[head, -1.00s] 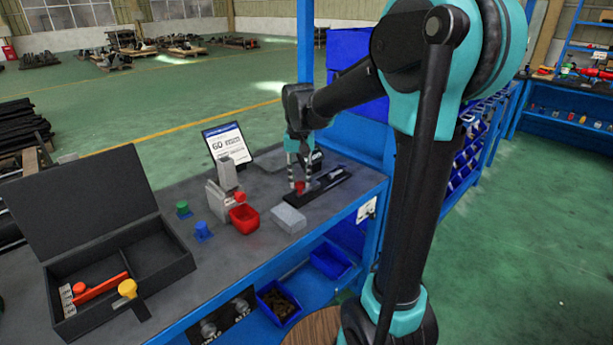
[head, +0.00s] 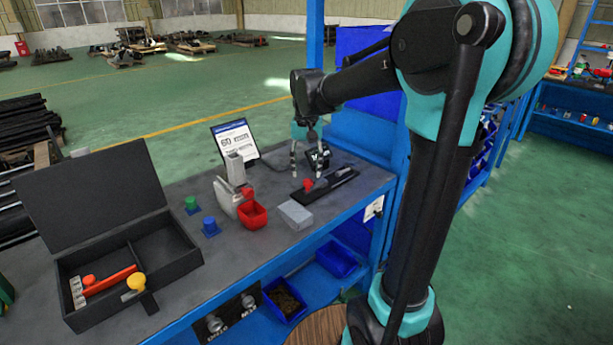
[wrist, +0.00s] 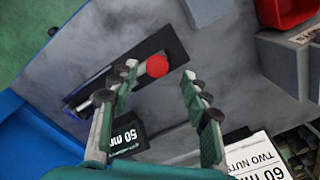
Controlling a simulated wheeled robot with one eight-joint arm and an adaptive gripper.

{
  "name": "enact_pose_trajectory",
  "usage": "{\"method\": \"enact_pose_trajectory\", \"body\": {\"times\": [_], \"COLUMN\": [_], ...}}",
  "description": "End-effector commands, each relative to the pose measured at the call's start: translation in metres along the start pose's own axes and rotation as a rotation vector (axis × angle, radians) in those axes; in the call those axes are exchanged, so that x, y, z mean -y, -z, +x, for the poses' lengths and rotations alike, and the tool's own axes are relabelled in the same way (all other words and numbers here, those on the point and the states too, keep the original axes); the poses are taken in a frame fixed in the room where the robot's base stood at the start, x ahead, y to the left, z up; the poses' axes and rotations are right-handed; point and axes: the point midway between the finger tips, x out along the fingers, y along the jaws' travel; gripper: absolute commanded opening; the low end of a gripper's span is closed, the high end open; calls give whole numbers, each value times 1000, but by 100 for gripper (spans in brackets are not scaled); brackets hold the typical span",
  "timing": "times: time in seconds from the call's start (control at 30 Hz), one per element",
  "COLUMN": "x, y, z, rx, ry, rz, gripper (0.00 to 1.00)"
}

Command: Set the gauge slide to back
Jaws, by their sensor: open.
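The gauge is a long black plate (head: 334,184) lying on the grey bench. Its slide has a red round knob (head: 308,185), which sits towards the left end of the plate in the head view. In the wrist view the knob (wrist: 157,66) is near the upper right end of the plate (wrist: 172,44), and a pale slot or bar runs from it to the lower left. My gripper (head: 306,174) is open and points down over the knob. In the wrist view the knob shows between the fingertips (wrist: 158,74), with gaps on both sides.
A grey block (head: 296,214), a red bin (head: 253,215) and a grey device (head: 228,195) stand left. An open black case (head: 190,262) is farther left.

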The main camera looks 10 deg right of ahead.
Motion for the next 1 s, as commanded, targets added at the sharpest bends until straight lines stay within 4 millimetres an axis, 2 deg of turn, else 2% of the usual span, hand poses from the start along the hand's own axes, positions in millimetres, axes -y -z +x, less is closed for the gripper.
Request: {"method": "enact_pose_trajectory", "body": {"times": [0.2,0.4,0.6,1.0], "x": [0,1,1,1], "y": [0,0,-1,-1], "z": [-45,-76,-89,-89], "rx": [0,1,1,1], "ry": [0,1,1,1], "rz": [0,-1,-1,-1], "gripper": [47,47,47,47]}}
